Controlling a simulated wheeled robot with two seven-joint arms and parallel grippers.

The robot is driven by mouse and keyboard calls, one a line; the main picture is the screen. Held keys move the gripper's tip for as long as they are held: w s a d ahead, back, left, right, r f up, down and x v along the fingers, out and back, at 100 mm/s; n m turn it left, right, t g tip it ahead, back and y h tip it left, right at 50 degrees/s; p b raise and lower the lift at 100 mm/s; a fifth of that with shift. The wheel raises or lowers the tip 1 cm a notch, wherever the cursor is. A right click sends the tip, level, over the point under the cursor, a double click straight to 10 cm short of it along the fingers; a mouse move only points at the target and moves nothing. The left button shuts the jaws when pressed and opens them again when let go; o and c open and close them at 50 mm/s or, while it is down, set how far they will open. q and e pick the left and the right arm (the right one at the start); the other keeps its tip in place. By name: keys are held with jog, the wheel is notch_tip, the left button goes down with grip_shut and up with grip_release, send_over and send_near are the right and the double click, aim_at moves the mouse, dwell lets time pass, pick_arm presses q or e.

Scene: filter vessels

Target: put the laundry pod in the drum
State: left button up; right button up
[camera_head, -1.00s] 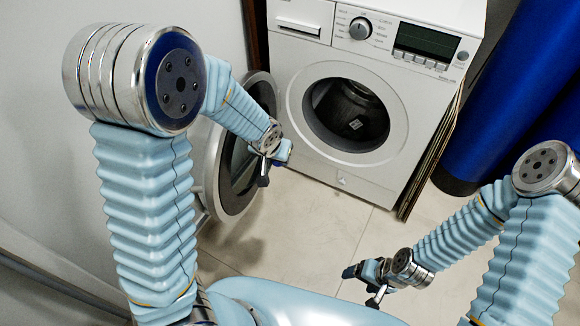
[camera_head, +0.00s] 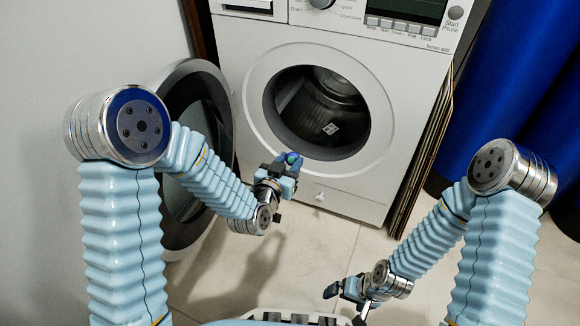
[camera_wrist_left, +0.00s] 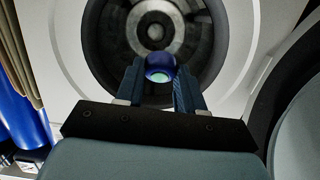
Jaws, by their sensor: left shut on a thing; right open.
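The laundry pod (camera_head: 291,158) is small, round, blue with a pale green part. My left gripper (camera_head: 289,162) is shut on it, in front of the lower left rim of the washer opening. In the left wrist view the pod (camera_wrist_left: 160,70) sits between the two fingers of my left gripper (camera_wrist_left: 158,80), with the opening ahead of it. The drum (camera_head: 325,100) is open to view inside the white washing machine (camera_head: 240,60). My right gripper (camera_head: 345,295) is open and empty, low in front of the machine.
The round washer door (camera_head: 185,220) stands swung open at the left, close beside my left arm. Blue cylinders (camera_head: 510,90) stand at the right, beyond thin upright panels (camera_head: 425,150). The tiled floor (camera_head: 310,245) between my arms is clear.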

pick_arm(q)
jog(key=r+b+x, duration=0.2)
jog(key=b+x, duration=0.2)
jog(key=x, duration=2.7)
jog(key=shift+w+r+b, duration=0.25)
jog(key=shift+w+b, duration=0.1)
jog(key=o, duration=1.1)
jog(key=shift+s, duration=0.1)
jog(key=p+v, duration=0.1)
jog(key=v, duration=1.2)
jog(key=shift+s+p, duration=0.3)
jog(key=shift+p, duration=0.05)
